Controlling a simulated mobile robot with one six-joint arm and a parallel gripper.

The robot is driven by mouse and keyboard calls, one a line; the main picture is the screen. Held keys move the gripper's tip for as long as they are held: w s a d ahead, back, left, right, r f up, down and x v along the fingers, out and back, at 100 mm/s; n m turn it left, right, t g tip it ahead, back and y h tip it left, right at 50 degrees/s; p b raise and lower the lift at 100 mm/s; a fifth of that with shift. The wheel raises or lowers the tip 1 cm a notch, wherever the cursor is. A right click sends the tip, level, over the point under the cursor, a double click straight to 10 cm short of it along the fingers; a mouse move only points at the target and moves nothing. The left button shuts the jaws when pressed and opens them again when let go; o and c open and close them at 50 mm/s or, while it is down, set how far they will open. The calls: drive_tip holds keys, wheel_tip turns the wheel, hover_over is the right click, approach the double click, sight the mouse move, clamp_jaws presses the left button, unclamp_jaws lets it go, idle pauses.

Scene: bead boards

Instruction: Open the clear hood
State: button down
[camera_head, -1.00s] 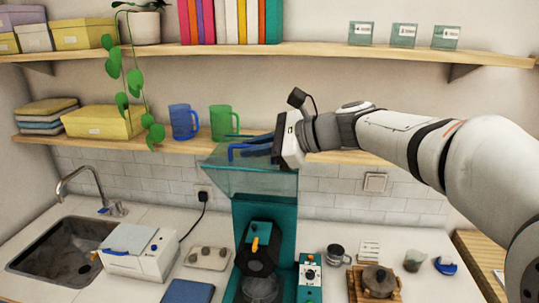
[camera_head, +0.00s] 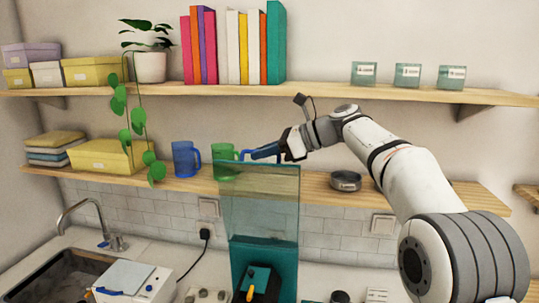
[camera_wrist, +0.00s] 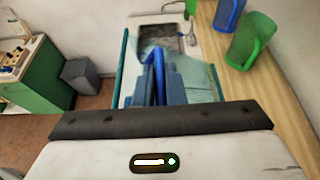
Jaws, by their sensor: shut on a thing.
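The clear hood (camera_head: 258,205) is a see-through teal-tinted panel above a teal machine (camera_head: 262,252). It stands close to upright, its top edge in front of the lower shelf. Its blue handle (camera_head: 245,154) is at the top edge. My gripper (camera_head: 264,152) is shut on this handle, coming from the right. In the wrist view my fingers (camera_wrist: 160,88) close around the blue handle (camera_wrist: 158,66), with the hood's clear panel (camera_wrist: 200,84) around them. The fingers hide part of the handle.
A green mug (camera_head: 224,163) stands on the lower shelf (camera_head: 310,190) just left of my gripper, with a blue mug (camera_head: 183,160) farther left. A grey round dish (camera_head: 345,181) sits right of the hood. The upper shelf (camera_head: 330,92) runs above my arm.

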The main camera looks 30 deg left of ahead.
drive_tip(key=shift+a+f, duration=0.1)
drive_tip(key=shift+f, duration=0.05)
drive_tip(key=c, duration=1.8)
unclamp_jaws()
drive_tip(key=shift+c, duration=0.2)
drive_tip(key=shift+o, duration=0.6)
drive_tip(key=shift+a, duration=0.25)
drive_tip(key=shift+o, duration=1.1)
drive_tip(key=shift+d, duration=0.15)
drive_tip(key=shift+w+d, duration=0.15)
drive_tip(key=b+v, duration=0.1)
drive_tip(key=v, duration=0.6)
drive_tip(key=shift+d+r, duration=0.25)
drive_tip(key=shift+d, duration=0.05)
